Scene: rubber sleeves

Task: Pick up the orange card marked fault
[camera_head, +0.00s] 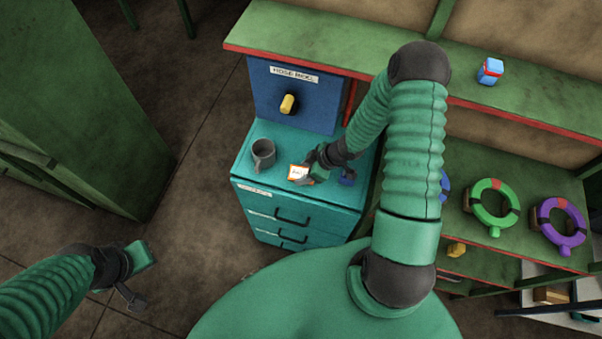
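A small card (298,173) with a white face and an orange edge is on the teal cabinet top (272,172), near its front edge. The print on it is too small to read. My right gripper (313,166) is right beside the card, at its right side. The fingertips are small and partly hidden, so I cannot tell whether they touch or grip the card. My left gripper (134,284) is far from the card, low at the left over the floor, with nothing visible in it.
A grey mug (263,154) stands left of the card. A small dark blue object (347,176) lies right of my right gripper. Behind is a blue hose reel box (294,97) with a yellow knob (288,104). Ring-shaped items, green (494,222) and purple (541,237), are at the right.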

